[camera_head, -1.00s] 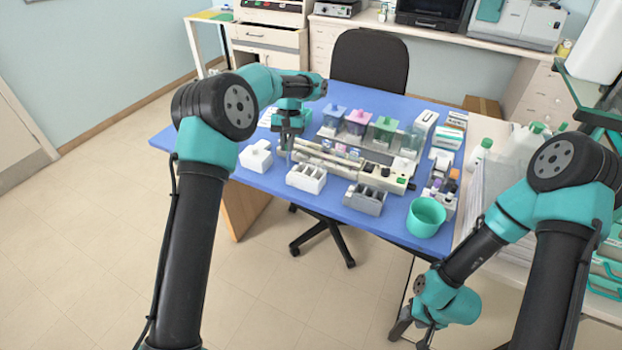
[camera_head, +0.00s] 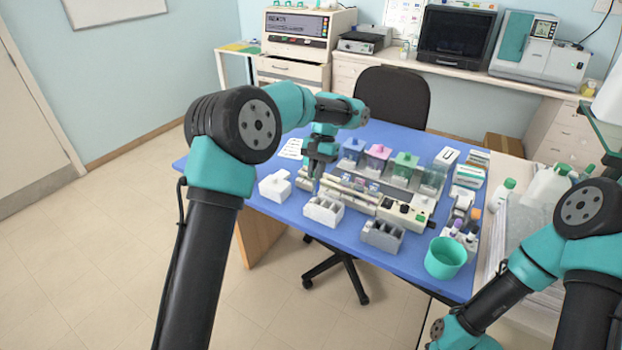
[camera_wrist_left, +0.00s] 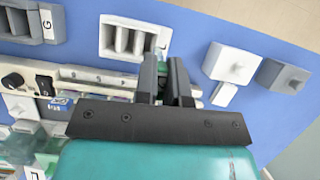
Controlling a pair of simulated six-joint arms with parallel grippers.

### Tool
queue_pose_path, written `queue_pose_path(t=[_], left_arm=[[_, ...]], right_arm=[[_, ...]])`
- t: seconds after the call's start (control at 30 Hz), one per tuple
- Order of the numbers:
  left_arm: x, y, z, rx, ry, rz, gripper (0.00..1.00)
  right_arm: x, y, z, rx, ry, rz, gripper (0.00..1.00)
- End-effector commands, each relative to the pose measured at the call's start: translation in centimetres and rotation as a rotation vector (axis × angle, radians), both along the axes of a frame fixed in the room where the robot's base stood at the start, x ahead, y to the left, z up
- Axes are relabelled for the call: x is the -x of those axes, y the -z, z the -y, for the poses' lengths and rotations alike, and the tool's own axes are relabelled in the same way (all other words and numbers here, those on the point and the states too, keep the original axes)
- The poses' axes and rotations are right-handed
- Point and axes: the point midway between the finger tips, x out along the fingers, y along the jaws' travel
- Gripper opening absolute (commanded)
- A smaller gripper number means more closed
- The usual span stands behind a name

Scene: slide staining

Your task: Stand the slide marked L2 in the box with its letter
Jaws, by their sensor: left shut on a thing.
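My left gripper (camera_head: 315,180) is shut on a thin slide, seen only as a small bluish edge below the fingertips in the head view; its mark cannot be read. The gripper is above the table, just behind the white slotted box (camera_head: 323,211). In the left wrist view, the gripper fingers (camera_wrist_left: 166,75) point toward that white box (camera_wrist_left: 105,38), whose label reads L. The grey slotted box (camera_head: 382,237) stands to its right; in the left wrist view its label (camera_wrist_left: 47,24) reads G. My right gripper is out of view.
The long slide rack (camera_head: 350,190) lies behind the boxes, with staining jars (camera_head: 376,158) behind it. A white block (camera_head: 275,187) is left of the white box. A green cup (camera_head: 445,258) stands at the front right. Blue table is clear between the boxes.

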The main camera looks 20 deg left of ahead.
Motion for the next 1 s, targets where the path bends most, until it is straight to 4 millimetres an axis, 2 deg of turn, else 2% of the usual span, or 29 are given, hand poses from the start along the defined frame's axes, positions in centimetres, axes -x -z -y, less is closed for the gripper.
queue_pose_path(t=[0.13, 0.47, 0.73, 1.0], left_arm=[[1.1, -1.3, 0.9, 0.001, 0.048, 0.003, 0.00], [1.2, -1.4, 0.9, 0.002, 0.051, 0.003, 0.00], [1.1, -0.8, 0.9, 0.001, 0.050, 0.003, 0.00], [1.1, 0.5, 0.9, 0.001, 0.050, 0.002, 0.00]], right_arm=[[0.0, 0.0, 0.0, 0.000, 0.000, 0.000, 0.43], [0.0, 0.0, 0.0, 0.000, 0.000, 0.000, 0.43], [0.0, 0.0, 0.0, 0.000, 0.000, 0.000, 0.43], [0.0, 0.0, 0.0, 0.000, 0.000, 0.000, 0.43]])
